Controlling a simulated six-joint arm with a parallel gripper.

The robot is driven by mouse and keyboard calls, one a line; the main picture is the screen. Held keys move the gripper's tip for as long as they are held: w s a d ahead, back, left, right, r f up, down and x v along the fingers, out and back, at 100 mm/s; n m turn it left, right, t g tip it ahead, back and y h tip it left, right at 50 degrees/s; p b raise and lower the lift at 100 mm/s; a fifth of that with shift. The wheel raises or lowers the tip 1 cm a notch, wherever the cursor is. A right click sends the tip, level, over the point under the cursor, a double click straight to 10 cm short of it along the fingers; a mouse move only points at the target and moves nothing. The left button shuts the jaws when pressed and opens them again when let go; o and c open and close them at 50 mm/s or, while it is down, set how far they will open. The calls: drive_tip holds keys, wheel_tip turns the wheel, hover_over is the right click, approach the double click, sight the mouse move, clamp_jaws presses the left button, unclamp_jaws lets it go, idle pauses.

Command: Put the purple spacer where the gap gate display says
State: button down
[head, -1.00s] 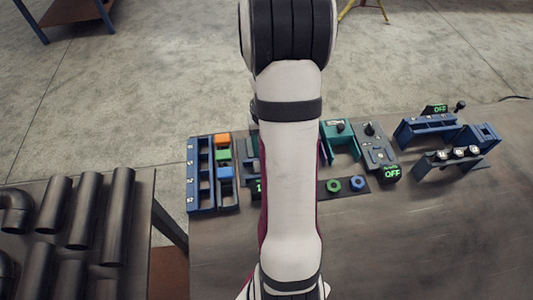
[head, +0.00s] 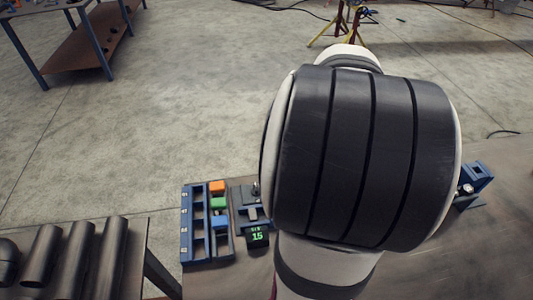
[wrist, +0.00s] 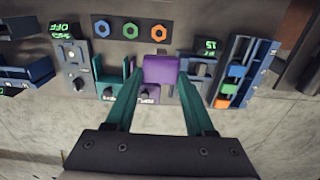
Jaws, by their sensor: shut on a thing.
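The purple spacer (wrist: 160,67) is a small block between the fingertips of my gripper (wrist: 160,76) in the wrist view. The gripper is shut on it, above the row of fixtures. A purple fixture with a black knob (wrist: 147,95) lies just beyond it, partly hidden. A small display with green digits reads 15 in the head view (head: 257,236); it also shows in the wrist view (wrist: 209,45), beside a grey fixture (wrist: 200,70). My arm hides the spacer and gripper in the head view.
A blue slotted rack (head: 187,222) stands left of the display, beside orange (head: 218,187), green (head: 218,203) and blue blocks. In the wrist view, a teal fixture (wrist: 108,88) and a grey panel with an OFF display (wrist: 62,30) stand left. Dark pipes (head: 75,250) lie on a left table.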

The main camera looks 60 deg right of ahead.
drive_tip(key=shift+r, duration=0.6)
drive_tip(key=w+a+f, duration=0.3)
drive_tip(key=w+f, duration=0.1)
drive_tip(key=w, duration=0.5)
drive_tip(key=w+a+f, duration=0.3)
drive_tip(key=w+a, duration=0.1)
drive_tip(key=w, duration=0.5)
drive_tip(key=w+a+f, duration=0.4)
drive_tip(key=w, duration=0.5)
drive_tip(key=shift+a+f, duration=0.2)
drive_tip(key=shift+f, duration=0.15)
drive_tip(key=shift+s, duration=0.1)
drive_tip(key=shift+f, duration=1.2)
drive_tip(key=shift+f, duration=0.1)
